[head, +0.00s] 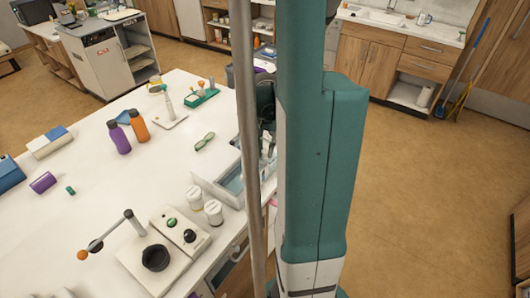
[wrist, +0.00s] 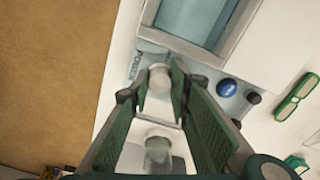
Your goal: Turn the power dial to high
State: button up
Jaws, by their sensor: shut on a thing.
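In the wrist view, my gripper (wrist: 159,88) has its dark green fingers on either side of a pale, rounded dial (wrist: 158,76). The fingertips are shut on the dial. The dial sits on a light grey panel with partly covered lettering beside it that seems to read POWER (wrist: 134,66). A blue round button (wrist: 226,88) is on the panel to the right of the fingers. The dial's pointer and the setting marks cannot be made out. In the head view, my teal column and arm hide the dial.
A pale blue tray (wrist: 190,20) lies beyond the dial. Green glasses (wrist: 297,97) lie to the right. In the head view, two white jars (head: 213,211) and another control box (head: 188,256) stand near the table's front. Bottles (head: 139,126) stand farther back.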

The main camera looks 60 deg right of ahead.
aim_at(265, 151)
jog(key=m+b, duration=0.1)
jog(key=m, duration=0.5)
jog(key=shift+m, duration=0.4)
jog(key=o, duration=0.6)
jog(key=shift+r, duration=0.15)
notch_tip(265, 151, up, 12)
dwell(0.9)
dwell(0.7)
